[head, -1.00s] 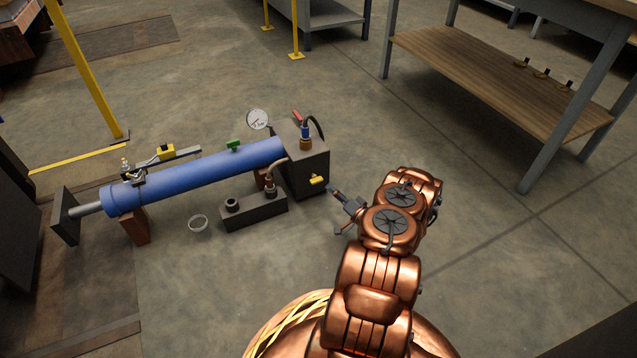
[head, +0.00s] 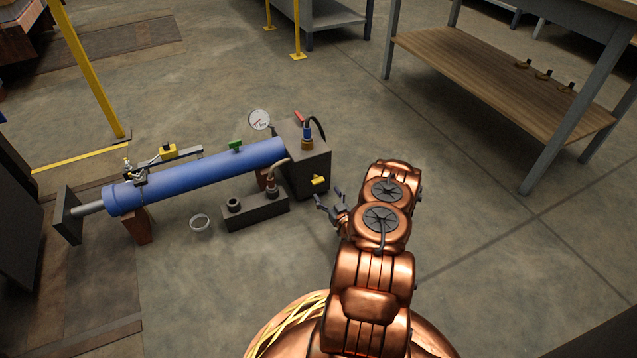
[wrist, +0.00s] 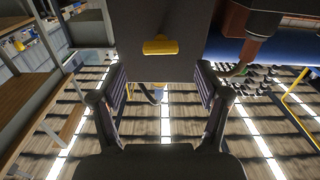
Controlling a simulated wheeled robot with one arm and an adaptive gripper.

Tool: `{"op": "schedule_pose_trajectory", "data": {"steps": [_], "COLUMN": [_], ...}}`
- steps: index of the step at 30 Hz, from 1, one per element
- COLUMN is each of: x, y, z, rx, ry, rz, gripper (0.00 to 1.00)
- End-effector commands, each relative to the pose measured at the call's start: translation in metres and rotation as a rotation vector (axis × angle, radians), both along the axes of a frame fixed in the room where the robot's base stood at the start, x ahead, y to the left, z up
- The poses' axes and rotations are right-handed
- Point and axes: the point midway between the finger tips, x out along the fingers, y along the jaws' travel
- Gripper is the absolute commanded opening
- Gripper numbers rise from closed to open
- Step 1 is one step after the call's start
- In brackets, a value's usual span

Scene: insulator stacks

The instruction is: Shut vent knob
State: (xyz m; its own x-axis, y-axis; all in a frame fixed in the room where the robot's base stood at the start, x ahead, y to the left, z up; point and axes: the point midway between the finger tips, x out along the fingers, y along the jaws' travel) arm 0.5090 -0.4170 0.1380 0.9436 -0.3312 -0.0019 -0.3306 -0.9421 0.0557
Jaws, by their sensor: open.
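A yellow knob (head: 318,181) sticks out of the front face of the dark block (head: 310,158) at the right end of the blue cylinder. It is likely the vent knob. In the wrist view the yellow knob (wrist: 160,46) is a horizontal bar on the dark face, ahead of and between my fingers. My gripper (head: 329,195) is open and empty, just right of and below the knob in the head view, apart from it. The wrist view also shows the gripper (wrist: 160,76) with its fingers spread wide on both sides.
A blue cylinder (head: 200,175) lies on supports left of the block. A pressure gauge (head: 260,120), a red-handled lever (head: 299,118) and hoses sit by the block. A low dark fitting block (head: 256,212) and a small ring-like cup (head: 200,222) are in front.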

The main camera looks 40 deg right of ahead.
Motion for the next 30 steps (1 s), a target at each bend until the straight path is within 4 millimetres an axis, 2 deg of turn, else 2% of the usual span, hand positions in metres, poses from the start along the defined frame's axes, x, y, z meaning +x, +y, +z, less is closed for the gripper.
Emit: {"op": "schedule_pose_trajectory", "data": {"steps": [9,15,27,30], "x": [0.042,0.062,0.069,0.069], "y": [-0.013,-0.021,-0.024,-0.024], "z": [-0.002,-0.002,0.0,0.0], "rx": [-0.003,-0.002,0.002,0.001], "ry": [-0.005,-0.002,-0.003,-0.002], "rz": [0.004,0.004,0.001,0.001], "gripper": [0.75,0.75,0.75,0.67]}}
